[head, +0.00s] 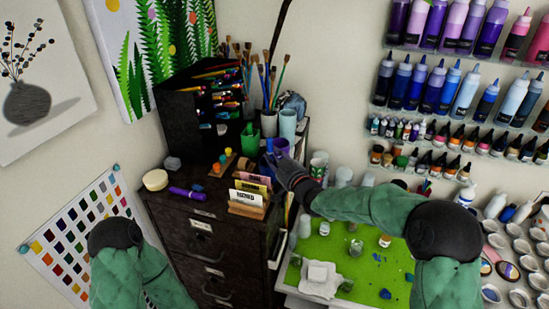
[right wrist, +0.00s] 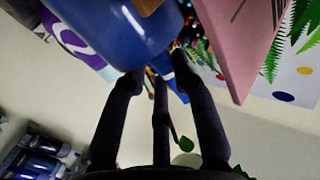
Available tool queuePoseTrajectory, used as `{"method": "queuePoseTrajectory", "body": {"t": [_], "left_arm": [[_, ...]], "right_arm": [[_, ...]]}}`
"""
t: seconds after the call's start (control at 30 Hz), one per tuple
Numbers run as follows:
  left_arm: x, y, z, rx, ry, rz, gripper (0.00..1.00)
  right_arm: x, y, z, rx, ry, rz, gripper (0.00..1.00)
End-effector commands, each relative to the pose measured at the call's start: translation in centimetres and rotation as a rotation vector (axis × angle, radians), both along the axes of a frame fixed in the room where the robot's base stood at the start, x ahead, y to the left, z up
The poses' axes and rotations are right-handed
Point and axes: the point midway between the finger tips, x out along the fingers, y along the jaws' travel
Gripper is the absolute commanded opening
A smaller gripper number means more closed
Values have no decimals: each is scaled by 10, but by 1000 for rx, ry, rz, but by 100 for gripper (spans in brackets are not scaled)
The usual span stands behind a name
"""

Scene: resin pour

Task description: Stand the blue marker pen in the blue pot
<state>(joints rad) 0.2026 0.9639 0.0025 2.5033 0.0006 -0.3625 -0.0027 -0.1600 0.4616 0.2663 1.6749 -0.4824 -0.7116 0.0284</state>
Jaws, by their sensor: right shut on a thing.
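My right gripper (head: 279,164) is a dark hand reaching in from the right over the cabinet's right side. It is shut on the blue marker pen (head: 269,146), which shows as a small upright blue piece beside the fingers. The blue pot (head: 281,147) stands right behind the hand, its lower part hidden. In the right wrist view, a large blue rounded surface (right wrist: 125,35), seemingly the pot, fills the top by the fingers (right wrist: 160,75). Whether the pen is inside or beside the pot I cannot tell. My left gripper is out of view; only its arm shows.
A green pot (head: 250,139) and a pale blue pot (head: 288,125) stand close by. A card holder (head: 247,207) sits at the cabinet's front. A purple marker (head: 188,193) lies on the cabinet top. A black pen rack (head: 184,118) stands behind.

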Motion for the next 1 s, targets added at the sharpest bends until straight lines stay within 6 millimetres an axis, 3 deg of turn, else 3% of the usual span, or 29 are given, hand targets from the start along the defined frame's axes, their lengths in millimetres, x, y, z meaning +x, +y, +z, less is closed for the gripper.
{"method": "queuePoseTrajectory", "body": {"t": [0.13, 0.17, 0.23, 0.8, 1.0], "left_arm": [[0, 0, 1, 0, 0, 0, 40], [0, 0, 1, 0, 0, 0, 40], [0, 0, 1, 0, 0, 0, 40], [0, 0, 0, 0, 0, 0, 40], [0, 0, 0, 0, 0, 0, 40]], "right_arm": [[0, 0, 1, 0, -1, 0, 3], [0, 0, 1, 0, -1, 0, 36], [0, 0, 1, 0, -1, 0, 55], [-2, 0, -7, -3, 13, 1, 55], [-16, -7, -8, -4, 15, 1, 55]]}}
